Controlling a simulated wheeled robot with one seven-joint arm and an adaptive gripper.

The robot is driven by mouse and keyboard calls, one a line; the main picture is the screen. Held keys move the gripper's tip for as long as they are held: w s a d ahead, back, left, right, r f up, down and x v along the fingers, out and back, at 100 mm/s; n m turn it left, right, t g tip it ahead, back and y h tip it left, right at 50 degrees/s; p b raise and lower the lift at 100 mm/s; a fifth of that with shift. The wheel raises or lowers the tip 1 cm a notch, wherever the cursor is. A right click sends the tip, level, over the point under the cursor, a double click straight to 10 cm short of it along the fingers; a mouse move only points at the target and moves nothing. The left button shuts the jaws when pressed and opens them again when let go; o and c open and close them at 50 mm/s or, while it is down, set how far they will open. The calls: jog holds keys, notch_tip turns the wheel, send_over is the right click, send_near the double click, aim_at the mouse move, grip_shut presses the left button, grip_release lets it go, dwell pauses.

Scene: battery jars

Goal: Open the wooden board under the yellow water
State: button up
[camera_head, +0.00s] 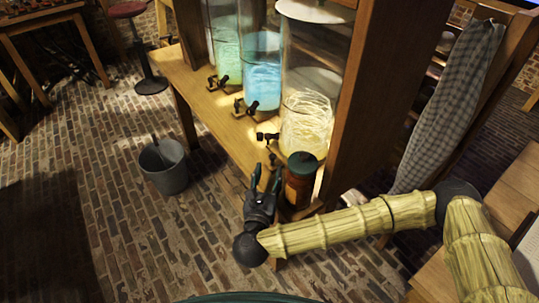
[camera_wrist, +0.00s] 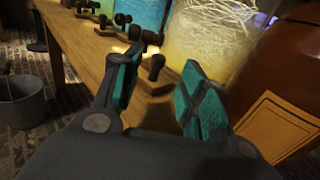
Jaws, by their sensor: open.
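The jar of yellow water (camera_head: 307,125) stands nearest to me on the wooden board (camera_head: 228,122), a plank-like shelf or table top. The jar glows pale yellow and has a dark tap (camera_head: 267,137) low on its front. It also shows in the wrist view (camera_wrist: 213,40), behind my gripper. My gripper (camera_head: 263,178) is open and empty, in front of the yellow jar at the board's near end. In the wrist view its teal finger pads (camera_wrist: 160,88) are spread apart, with the board (camera_wrist: 78,55) beyond them. I cannot make out any hinge or handle on the board.
A brown labelled bottle (camera_head: 300,180) stands close to the right of my gripper. Blue (camera_head: 262,75) and green (camera_head: 226,55) jars with taps stand farther back. A grey bucket (camera_head: 164,167) is on the brick floor at left. A wooden post (camera_head: 362,95) rises at right.

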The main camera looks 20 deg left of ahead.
aim_at(272, 158)
jog(key=w, duration=0.5)
jog(key=w+a, duration=0.1)
jog(key=w, duration=0.2)
jog(key=shift+w+p, duration=0.25)
jog(key=shift+p, duration=0.15)
jog(key=shift+c, duration=0.4)
